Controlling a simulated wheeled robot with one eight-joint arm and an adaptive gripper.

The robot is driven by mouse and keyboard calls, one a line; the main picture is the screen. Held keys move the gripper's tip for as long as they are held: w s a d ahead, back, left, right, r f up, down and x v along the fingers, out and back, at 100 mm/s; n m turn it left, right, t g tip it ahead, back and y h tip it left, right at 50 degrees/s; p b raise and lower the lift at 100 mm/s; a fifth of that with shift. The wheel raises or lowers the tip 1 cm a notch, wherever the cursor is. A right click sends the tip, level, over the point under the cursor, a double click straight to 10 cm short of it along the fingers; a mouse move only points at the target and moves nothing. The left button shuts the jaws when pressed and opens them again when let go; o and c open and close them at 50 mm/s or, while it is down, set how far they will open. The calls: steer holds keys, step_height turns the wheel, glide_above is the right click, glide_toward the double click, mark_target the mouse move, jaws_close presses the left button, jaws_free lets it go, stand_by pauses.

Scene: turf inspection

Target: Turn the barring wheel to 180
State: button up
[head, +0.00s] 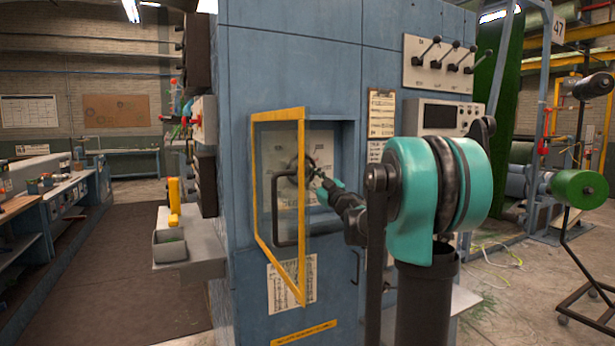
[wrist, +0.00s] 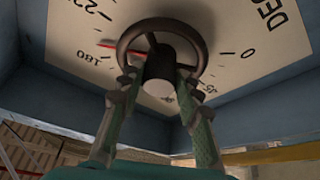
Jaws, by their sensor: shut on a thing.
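The barring wheel (wrist: 203,47) is a dark ring with a central hub, set in front of a pale degree dial (wrist: 235,22). In the head view the wheel (head: 292,172) sits in a recess of the blue cabinet, seen partly through a yellow-framed door. A red pointer (wrist: 118,45) lies near the 180 mark, slightly on its 225 side; the exact reading is unclear. My gripper (wrist: 160,82) has its two fingers shut on a dark, light-ended knob (wrist: 158,72) at the wheel. In the head view my gripper (head: 318,176) is small and partly hidden.
The yellow-framed glazed door (head: 303,255) stands open, close beside my arm's left. The recess walls surround the dial. Levers (head: 440,55) and a grey instrument box (head: 440,117) are on the cabinet to the right. A grey bin (head: 170,246) stands left; floor beyond it is clear.

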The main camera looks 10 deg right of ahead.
steer(key=shift+d+n+g+y, duration=0.1)
steer(key=shift+n+g+y, duration=0.25)
steer(key=shift+n, duration=0.7)
steer(key=shift+n+g+y, duration=0.25)
steer(key=shift+n+g, duration=0.2)
steer(key=shift+n, duration=0.9)
steer(key=o, duration=1.2)
steer(key=shift+c, duration=0.2)
steer(key=shift+s, duration=0.1)
steer(key=v, duration=1.2)
